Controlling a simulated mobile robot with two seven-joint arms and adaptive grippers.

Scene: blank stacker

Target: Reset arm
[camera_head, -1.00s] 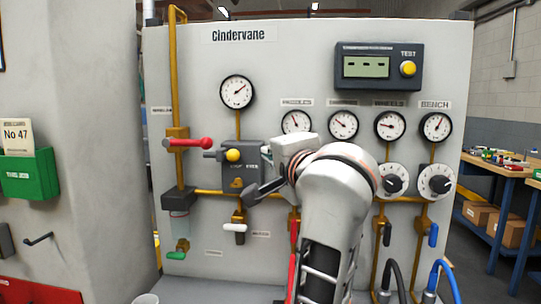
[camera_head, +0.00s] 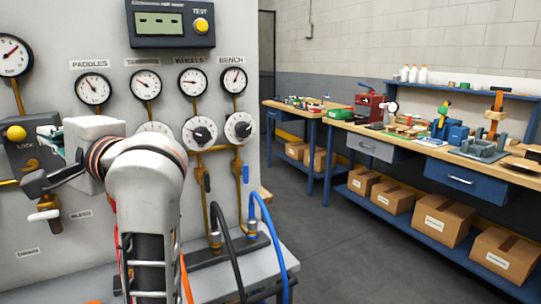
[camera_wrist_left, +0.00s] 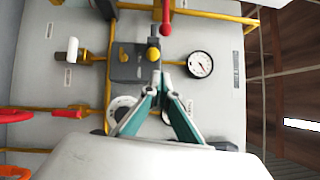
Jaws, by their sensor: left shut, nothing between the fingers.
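My left arm (camera_head: 145,185) comes up in front of the grey gauge panel (camera_head: 100,240). My left gripper (camera_head: 32,184) is shut and empty, in front of the grey lock box (camera_head: 18,163) with its yellow knob (camera_head: 15,133). In the left wrist view the closed teal fingers (camera_wrist_left: 156,82) point toward the same box and the yellow knob (camera_wrist_left: 152,53); I cannot tell the exact gap. A red-knobbed lever (camera_wrist_left: 166,18) and a round gauge (camera_wrist_left: 200,64) show beyond the fingers. My right gripper is not in view.
A white-handled valve (camera_head: 44,215) is just below the gripper. Black and blue hoses (camera_head: 268,225) hang from the panel's lower right. Workbenches (camera_head: 440,150) with tools and cardboard boxes (camera_head: 445,218) stand at right. The floor (camera_head: 330,240) between is clear.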

